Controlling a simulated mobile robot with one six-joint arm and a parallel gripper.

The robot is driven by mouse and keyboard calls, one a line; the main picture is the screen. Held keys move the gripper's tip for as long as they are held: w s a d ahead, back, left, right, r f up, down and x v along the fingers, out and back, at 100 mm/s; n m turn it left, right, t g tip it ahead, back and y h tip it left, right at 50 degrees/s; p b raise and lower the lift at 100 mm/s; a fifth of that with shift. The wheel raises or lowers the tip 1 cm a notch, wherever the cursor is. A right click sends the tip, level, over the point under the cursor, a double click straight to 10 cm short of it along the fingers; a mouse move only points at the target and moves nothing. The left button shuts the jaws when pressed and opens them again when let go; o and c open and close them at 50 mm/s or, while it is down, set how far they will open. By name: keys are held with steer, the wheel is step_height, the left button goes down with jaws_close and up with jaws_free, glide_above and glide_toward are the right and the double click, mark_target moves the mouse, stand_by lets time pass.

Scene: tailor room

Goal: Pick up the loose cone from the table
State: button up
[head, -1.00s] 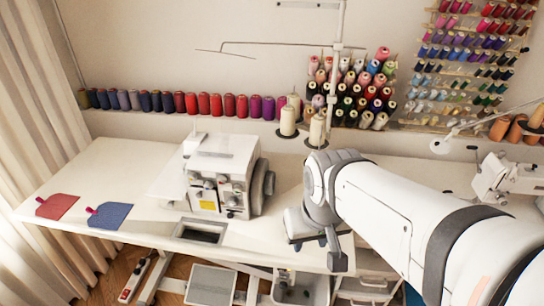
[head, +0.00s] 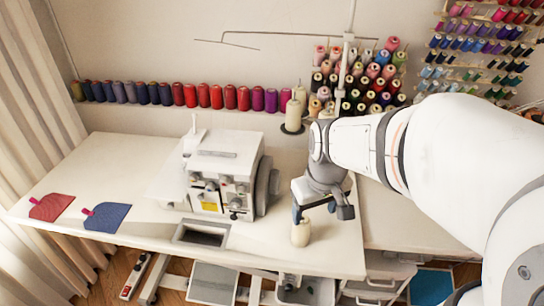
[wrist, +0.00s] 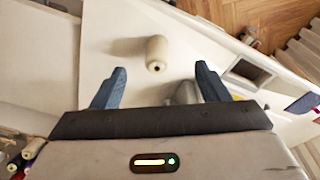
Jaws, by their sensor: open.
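The loose cone (head: 300,232) is cream coloured and stands upright on the white table, to the right of the sewing machine and near the front edge. In the wrist view the cone (wrist: 157,54) shows from above, beyond and between the fingertips, with a soft shadow to its left. My gripper (head: 321,212) is open and empty, just above and slightly right of the cone in the head view. Both blue fingers show in the wrist view (wrist: 160,72), apart from the cone.
A white overlock machine (head: 222,178) stands left of the cone. A square opening (head: 202,235) is in the table. Red (head: 51,207) and blue (head: 107,217) fabric pieces lie at left. Another cream cone (head: 293,116) stands on a thread stand behind.

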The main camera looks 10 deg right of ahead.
mark_target(301, 230)
steer(key=w+f+n, duration=0.1)
steer(key=w+f, duration=0.1)
steer(key=f, duration=0.3)
steer(key=w+f+n+g, duration=0.1)
steer(key=w+f, duration=0.2)
steer(key=f, duration=0.2)
steer(key=w+f+n, duration=0.1)
steer(key=w+f, duration=0.2)
steer(key=f, duration=0.2)
steer(key=shift+f+g, duration=0.3)
steer(key=shift+f, duration=0.1)
steer(key=c, duration=1.1)
